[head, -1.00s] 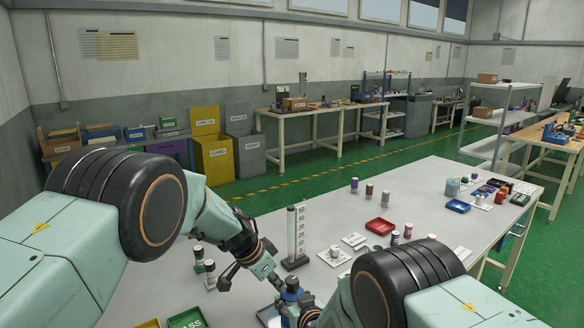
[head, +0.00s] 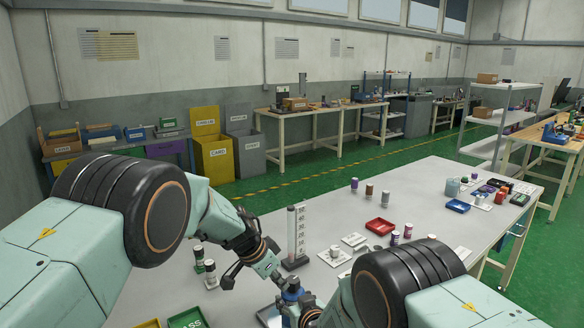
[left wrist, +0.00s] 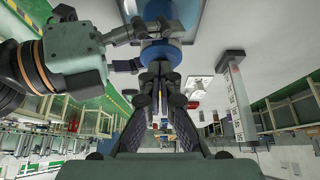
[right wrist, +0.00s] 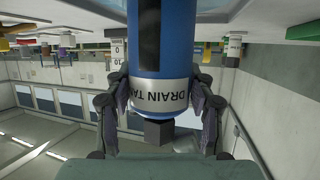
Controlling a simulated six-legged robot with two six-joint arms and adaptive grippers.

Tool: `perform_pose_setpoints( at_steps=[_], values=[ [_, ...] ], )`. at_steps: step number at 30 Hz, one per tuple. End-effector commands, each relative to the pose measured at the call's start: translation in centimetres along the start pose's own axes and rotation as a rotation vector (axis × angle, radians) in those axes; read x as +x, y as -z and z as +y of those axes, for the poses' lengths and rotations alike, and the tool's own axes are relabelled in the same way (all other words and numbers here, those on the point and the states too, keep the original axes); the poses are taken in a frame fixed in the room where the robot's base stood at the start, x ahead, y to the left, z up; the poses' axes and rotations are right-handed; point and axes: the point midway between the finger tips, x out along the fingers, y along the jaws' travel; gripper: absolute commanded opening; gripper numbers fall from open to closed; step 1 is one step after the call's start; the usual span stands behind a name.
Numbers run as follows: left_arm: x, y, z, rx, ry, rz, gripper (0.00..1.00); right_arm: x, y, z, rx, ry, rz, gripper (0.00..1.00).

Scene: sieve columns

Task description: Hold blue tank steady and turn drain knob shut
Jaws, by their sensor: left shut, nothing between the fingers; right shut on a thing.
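The blue tank (head: 291,294) stands near the front edge of the table, partly hidden by my arms. In the right wrist view its white band (right wrist: 160,94) reads "DRAIN TA…", with the rest cut off. A dark block (right wrist: 159,132), seemingly the knob, sticks out from the tank's end. My right gripper (right wrist: 160,108) is shut on the tank, a finger on each side. My left gripper (head: 281,281) is shut and empty, its tips close beside the tank's top. In the left wrist view its closed fingers (left wrist: 158,70) reach the tank's blue end (left wrist: 160,54); contact is unclear.
A graduated column (head: 297,237) stands just behind the tank. Dark-capped vials (head: 204,268) stand to the left. A green tray (head: 187,318) lies at the front edge. A red tray (head: 380,226) and several small jars occupy the right side.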

Motion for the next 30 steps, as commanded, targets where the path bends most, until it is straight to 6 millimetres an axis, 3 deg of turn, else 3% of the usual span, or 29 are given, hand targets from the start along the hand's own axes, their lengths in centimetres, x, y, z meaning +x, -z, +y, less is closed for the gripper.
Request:
perform_pose_setpoints(
  at_steps=[20,30],
  values=[
    [-0.2,0.3,-0.5,0.0,0.009,0.009,0.0,0.0,0.0,-0.8,-0.014,0.015,0.002,0.05],
    [-1.3,0.2,-0.6,0.002,0.008,0.009,0.0,0.0,-0.1,-0.6,-0.01,0.01,0.0,0.05]
  ],
)
